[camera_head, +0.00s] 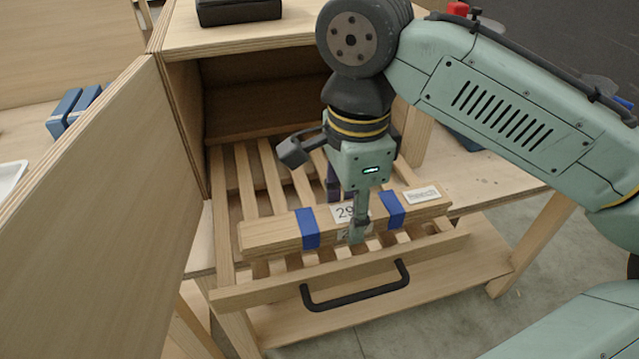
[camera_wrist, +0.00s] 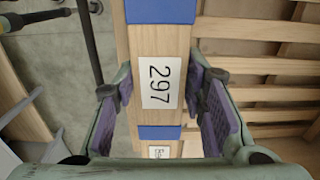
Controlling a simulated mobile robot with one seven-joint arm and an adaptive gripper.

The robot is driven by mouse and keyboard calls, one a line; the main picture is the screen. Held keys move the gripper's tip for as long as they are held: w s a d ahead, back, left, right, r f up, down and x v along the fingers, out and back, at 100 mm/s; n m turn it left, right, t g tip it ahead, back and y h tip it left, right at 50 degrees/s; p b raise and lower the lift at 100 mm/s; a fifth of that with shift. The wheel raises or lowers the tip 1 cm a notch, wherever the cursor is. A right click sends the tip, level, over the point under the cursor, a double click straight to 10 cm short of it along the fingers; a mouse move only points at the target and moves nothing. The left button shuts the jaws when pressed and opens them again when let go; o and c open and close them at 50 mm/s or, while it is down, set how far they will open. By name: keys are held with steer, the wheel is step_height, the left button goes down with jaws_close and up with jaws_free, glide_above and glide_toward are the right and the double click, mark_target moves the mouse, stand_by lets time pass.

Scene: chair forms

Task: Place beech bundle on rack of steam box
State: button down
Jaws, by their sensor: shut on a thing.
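The beech bundle (camera_head: 270,234) is a pale wood bar with two blue bands and a white label reading 297. It also shows in the wrist view (camera_wrist: 158,45), running between my fingers. My gripper (camera_head: 350,212) is over the bundle's middle, with its fingers on the two long sides. The slatted rack (camera_head: 250,178) is pulled partly out of the open steam box (camera_head: 187,110), with a black handle on its front rail. The bundle lies across the front slats in the head view; whether it touches them I cannot tell.
The box's wooden door (camera_head: 105,215) stands open at left. A black case (camera_head: 238,11) sits on the box top. Blue blocks (camera_head: 72,112) and a white tray (camera_head: 12,178) lie on the bench behind the door. The rack's rear slats are bare.

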steer(key=p, duration=0.2)
glide_above(321, 199)
steer(key=s, duration=0.1)
steer(key=shift+d+f, duration=0.2)
steer(key=shift+f, duration=0.2)
steer(key=shift+w+a+f+p, duration=0.1)
steer(key=shift+w+f+p, duration=0.2)
steer(key=shift+f, duration=0.35)
steer(key=shift+w+a+f+p, duration=0.1)
steer(key=shift+w+f+p, duration=0.15)
steer(key=shift+f, duration=0.95)
steer(key=shift+f, duration=0.2)
steer(key=c, duration=1)
jaws_free()
step_height(321, 199, up, 12)
steer(key=b, duration=0.2)
steer(key=shift+r, duration=0.25)
